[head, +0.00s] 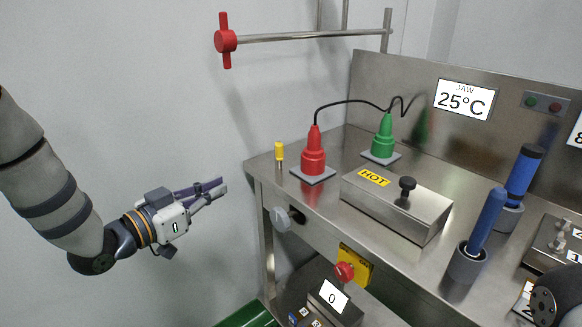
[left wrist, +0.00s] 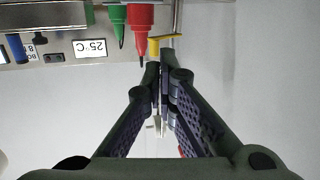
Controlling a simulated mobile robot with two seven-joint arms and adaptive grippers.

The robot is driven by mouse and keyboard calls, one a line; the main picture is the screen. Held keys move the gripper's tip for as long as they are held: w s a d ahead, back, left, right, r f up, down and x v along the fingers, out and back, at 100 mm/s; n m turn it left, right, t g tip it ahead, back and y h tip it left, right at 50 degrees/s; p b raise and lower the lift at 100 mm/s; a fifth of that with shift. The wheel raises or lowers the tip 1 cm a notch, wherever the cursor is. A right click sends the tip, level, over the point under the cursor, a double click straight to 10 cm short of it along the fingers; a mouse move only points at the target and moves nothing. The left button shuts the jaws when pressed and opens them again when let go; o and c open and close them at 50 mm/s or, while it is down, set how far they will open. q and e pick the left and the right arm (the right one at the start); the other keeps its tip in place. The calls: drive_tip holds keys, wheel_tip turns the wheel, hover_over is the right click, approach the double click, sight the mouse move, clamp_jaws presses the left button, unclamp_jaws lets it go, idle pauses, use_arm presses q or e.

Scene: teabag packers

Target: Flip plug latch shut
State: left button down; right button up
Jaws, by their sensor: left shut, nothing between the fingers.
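The red plug (head: 313,155) and the green plug (head: 383,140) stand upright on small grey plates on the steel bench, joined to black cables. A small yellow-topped post (head: 279,153) stands by the red plug at the bench's left edge. I cannot tell which part is the latch. My left gripper (head: 224,186) is shut and empty in the air, left of the bench and apart from it. In the left wrist view, upside down, its shut fingertips (left wrist: 160,66) appear just below the yellow piece (left wrist: 164,42) and the red plug (left wrist: 140,28). My right gripper is not in view.
A steel box marked HOT (head: 395,203) with a black knob sits mid-bench. Blue-handled tools (head: 487,222) stand in holders at right. A red-ended rail (head: 300,37) crosses above. A grey knob (head: 281,219) and red button (head: 344,271) are on the front. Space around my left gripper is clear.

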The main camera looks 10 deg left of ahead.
sight(277, 150)
use_arm(q)
drive_tip(key=shift+w+d+r+m+h, duration=0.1)
drive_tip(key=shift+w+r+m+h, duration=0.15)
drive_tip(key=shift+r, duration=0.35)
drive_tip(key=shift+w+r+m+h, duration=0.15)
drive_tip(key=shift+r+h, duration=0.2)
drive_tip(key=shift+r, duration=0.2)
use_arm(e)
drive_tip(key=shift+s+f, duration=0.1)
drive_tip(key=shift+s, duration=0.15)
use_arm(q)
drive_tip(key=b+x, duration=0.1)
drive_tip(key=x, duration=1.3)
drive_tip(key=shift+r+b, duration=0.15)
drive_tip(key=shift+b, duration=0.2)
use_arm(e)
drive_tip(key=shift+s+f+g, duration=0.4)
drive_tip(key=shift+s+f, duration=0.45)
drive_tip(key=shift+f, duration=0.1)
use_arm(q)
drive_tip(key=shift+d+n+t+y, duration=0.35)
drive_tip(key=shift+n+t+y, duration=0.15)
drive_tip(key=shift+y, duration=0.2)
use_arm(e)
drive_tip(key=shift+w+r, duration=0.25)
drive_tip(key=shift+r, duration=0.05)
